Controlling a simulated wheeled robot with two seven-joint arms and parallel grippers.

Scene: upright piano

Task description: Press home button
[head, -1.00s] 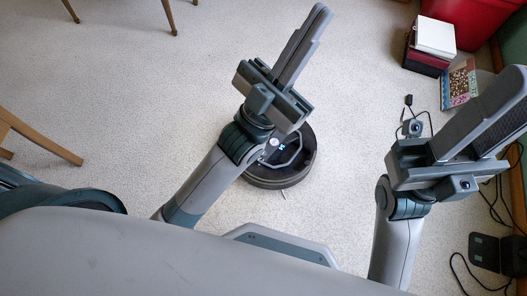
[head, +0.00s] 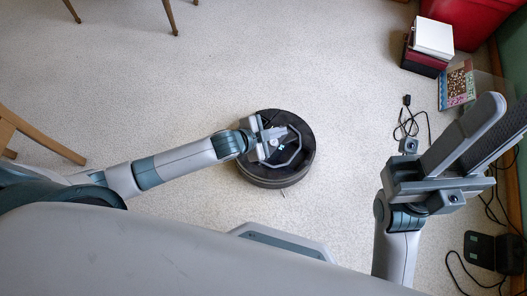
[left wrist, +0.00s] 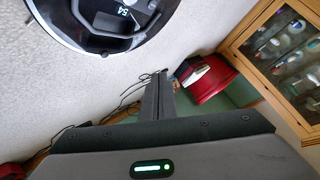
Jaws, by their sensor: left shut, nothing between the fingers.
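A round dark robot vacuum (head: 270,180) sits on the carpet at the middle of the head view. Its top has a lighter panel with a small lit display, which reads 54 in the left wrist view, where the vacuum (left wrist: 60,25) fills the top left corner. I cannot make out which mark is the home button. My left gripper (head: 280,132) is over the vacuum's top, pointing right, shut and empty. Its closed fingers (left wrist: 158,95) show beside the vacuum in the left wrist view. Contact cannot be told. My right gripper (head: 485,115) is to the right, away from the vacuum, with a dark inner pad visible; it looks open.
Black cables (head: 408,122) lie on the floor to the right. Boxes (head: 428,45) and a red bin (head: 465,15) stand at the upper right. Wooden chair legs (head: 45,140) are at the left. A glass-fronted cabinet (left wrist: 280,45) shows in the wrist view. Carpet beyond the vacuum is clear.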

